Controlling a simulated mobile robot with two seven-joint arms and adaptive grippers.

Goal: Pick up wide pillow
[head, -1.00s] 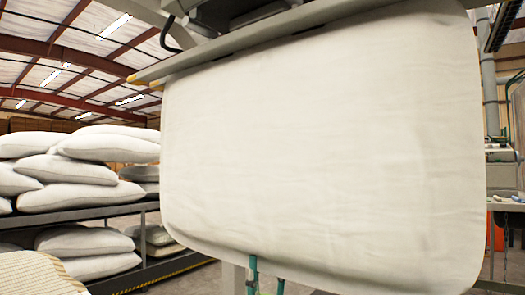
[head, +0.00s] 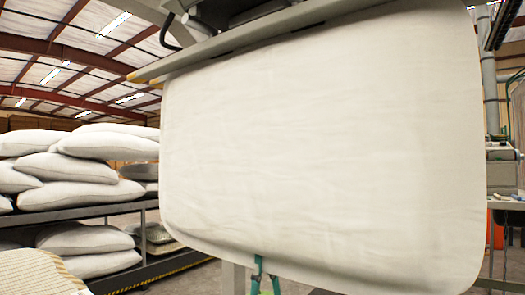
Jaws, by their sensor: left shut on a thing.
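The wide pillow (head: 325,150) is a large white pillow that fills most of the head view. It hangs upright, slightly tilted, with its top edge at a grey bar of the machine overhead. My left gripper (head: 265,267) has teal fingers and shows at the bottom of the view. It is shut on the lower edge of the wide pillow. Its lower part is cut off by the frame. The pillow hides what is behind it. My right gripper is not in view.
The grey machine bar (head: 270,38) with a yellow end crosses the top. A shelf rack (head: 80,212) with several white pillows stands at the left. A cream quilted surface (head: 38,275) is at the lower left. A worktable (head: 508,204) shows at the right.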

